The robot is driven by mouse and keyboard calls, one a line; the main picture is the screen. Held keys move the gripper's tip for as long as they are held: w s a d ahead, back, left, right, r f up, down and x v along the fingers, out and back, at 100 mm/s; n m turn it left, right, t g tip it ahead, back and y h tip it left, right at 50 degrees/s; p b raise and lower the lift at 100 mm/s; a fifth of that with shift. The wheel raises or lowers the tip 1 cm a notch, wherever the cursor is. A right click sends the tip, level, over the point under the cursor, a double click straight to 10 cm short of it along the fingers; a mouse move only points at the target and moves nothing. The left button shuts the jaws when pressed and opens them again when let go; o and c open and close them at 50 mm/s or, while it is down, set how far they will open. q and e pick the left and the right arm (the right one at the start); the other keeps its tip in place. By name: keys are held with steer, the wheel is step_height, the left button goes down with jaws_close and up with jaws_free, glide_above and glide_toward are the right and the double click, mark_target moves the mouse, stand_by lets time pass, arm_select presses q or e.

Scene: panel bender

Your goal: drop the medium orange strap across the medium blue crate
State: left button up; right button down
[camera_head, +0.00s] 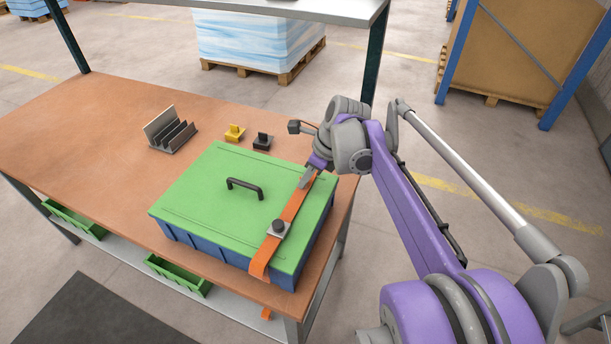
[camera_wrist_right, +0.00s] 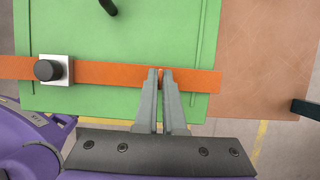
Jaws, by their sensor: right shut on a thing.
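The orange strap (camera_head: 289,222) lies across the right part of the green lid (camera_head: 205,194), from the near edge toward the far right edge. Its near end bends down over the crate's front edge. A grey plate with a black knob (camera_head: 278,228) sits on the strap. The blue crate (camera_head: 193,243) stands under the lid on the table. My right gripper (camera_head: 305,181) is shut on the strap near its far end; in the right wrist view its fingertips (camera_wrist_right: 160,72) close on the strap (camera_wrist_right: 110,73). My left gripper is not in view.
The wooden table (camera_head: 95,135) holds a grey slotted rack (camera_head: 168,133), a yellow block (camera_head: 234,132) and a black block (camera_head: 262,142) behind the crate. A black handle (camera_head: 244,187) rises from the lid. A shelf (camera_head: 300,8) hangs above the table's back edge. The table's left side is clear.

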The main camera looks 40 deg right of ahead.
steer(key=shift+f, duration=0.25)
stand_by(0.4)
steer(key=c, duration=0.9)
jaws_free()
steer(key=v, duration=1)
steer(key=shift+s+r, duration=0.2)
steer(key=shift+r, duration=0.15)
